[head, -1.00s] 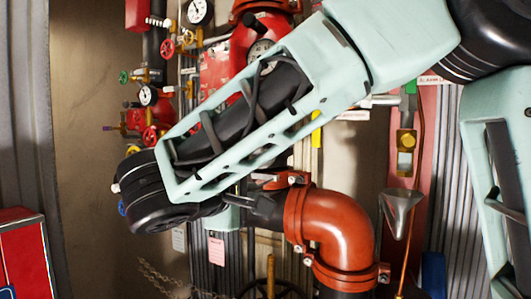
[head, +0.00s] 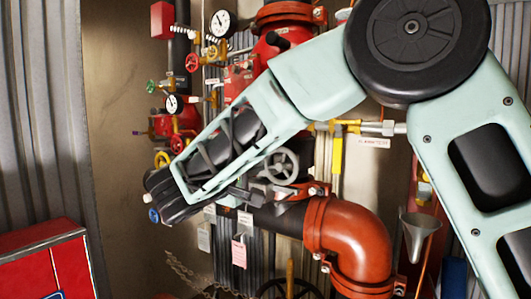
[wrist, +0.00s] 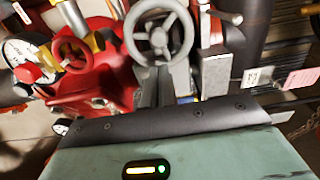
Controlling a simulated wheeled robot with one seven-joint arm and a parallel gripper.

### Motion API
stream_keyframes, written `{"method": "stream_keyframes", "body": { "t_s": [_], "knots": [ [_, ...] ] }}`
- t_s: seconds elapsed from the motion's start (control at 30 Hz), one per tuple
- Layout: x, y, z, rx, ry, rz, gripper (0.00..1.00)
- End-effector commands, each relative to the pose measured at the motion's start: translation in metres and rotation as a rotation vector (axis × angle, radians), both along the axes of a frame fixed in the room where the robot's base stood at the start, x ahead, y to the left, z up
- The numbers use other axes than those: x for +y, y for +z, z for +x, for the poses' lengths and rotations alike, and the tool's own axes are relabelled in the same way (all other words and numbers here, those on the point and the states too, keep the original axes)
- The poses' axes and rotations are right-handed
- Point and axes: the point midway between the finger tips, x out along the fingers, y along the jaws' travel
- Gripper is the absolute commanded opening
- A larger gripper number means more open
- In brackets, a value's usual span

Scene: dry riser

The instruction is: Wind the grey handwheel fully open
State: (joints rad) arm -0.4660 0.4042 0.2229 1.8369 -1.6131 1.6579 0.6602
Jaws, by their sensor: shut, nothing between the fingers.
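The grey handwheel (head: 281,166) is a small spoked wheel just above the dark horizontal pipe, right of my forearm in the head view. It shows whole at the top middle of the wrist view (wrist: 160,32), next to a red valve body. My gripper (head: 258,197) points right, a little below and left of the wheel in the head view. In the wrist view its narrow grey fingers (wrist: 172,76) lie together just below the wheel's rim. They are shut and hold nothing. I cannot tell whether they touch the wheel.
An orange elbow pipe (head: 350,235) bends down right of my gripper. Gauges (head: 220,22) and small coloured handwheels stand left and above. Paper tags (head: 238,252) hang below the pipe. A red cabinet (head: 45,262) stands at lower left, a funnel (head: 418,230) at right.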

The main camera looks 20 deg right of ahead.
Motion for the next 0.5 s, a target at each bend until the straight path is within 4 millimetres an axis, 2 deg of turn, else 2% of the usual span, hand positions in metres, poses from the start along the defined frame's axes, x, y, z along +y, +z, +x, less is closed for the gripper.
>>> {"method": "stream_keyframes", "body": {
  "t_s": [0.07, 0.5],
  "knots": [
    [0.005, -0.011, 0.007, 0.001, -0.001, 0.0, 0.0],
    [-0.019, -0.052, -0.027, -0.003, -0.001, 0.001, 0.0]
  ]
}}
